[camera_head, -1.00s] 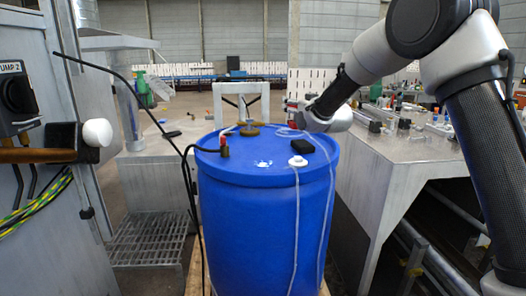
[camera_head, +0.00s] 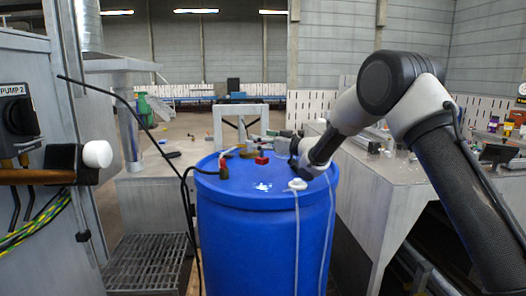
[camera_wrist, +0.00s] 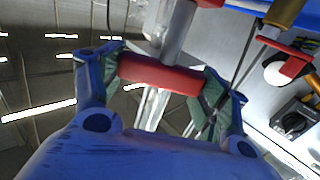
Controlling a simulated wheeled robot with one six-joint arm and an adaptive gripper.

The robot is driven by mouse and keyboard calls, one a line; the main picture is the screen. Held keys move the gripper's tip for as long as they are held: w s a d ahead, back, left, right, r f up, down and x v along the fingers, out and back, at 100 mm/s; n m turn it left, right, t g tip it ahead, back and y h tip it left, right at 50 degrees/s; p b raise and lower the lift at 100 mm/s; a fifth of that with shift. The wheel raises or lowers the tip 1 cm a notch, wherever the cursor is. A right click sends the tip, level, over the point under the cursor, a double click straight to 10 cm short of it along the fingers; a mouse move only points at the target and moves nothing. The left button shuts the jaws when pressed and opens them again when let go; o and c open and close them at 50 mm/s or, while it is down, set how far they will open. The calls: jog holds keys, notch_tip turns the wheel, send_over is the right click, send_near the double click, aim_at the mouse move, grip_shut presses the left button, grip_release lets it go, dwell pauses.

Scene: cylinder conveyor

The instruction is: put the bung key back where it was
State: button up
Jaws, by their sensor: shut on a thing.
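My gripper (camera_wrist: 160,78) is shut on the red crossbar of the bung key (camera_wrist: 150,74) in the wrist view. A grey shaft runs up from the bar, and more red shows at the top edge. In the head view my gripper (camera_head: 280,146) is low over the far part of the blue drum's top, pointing left. A small red block (camera_head: 262,160) shows at its tip, probably part of the key. Whether it touches the drum (camera_head: 262,230) cannot be told. The place where the key was cannot be made out.
A black hose ends in a red-topped fitting (camera_head: 223,165) on the drum's left. A white cap (camera_head: 297,184) with a thin line sits at the front rim. A cabinet with a pump switch (camera_head: 20,115) stands left. A metal bench (camera_head: 375,190) stands right, behind my arm.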

aim_at(263, 158)
jog(key=shift+f, duration=1.65)
jog(key=shift+f, duration=0.15)
jog(key=o, duration=1.1)
jog(key=shift+d, duration=0.1)
jog(key=v, duration=0.7)
jog(key=shift+s+d, duration=0.15)
jog(key=shift+r, duration=0.2)
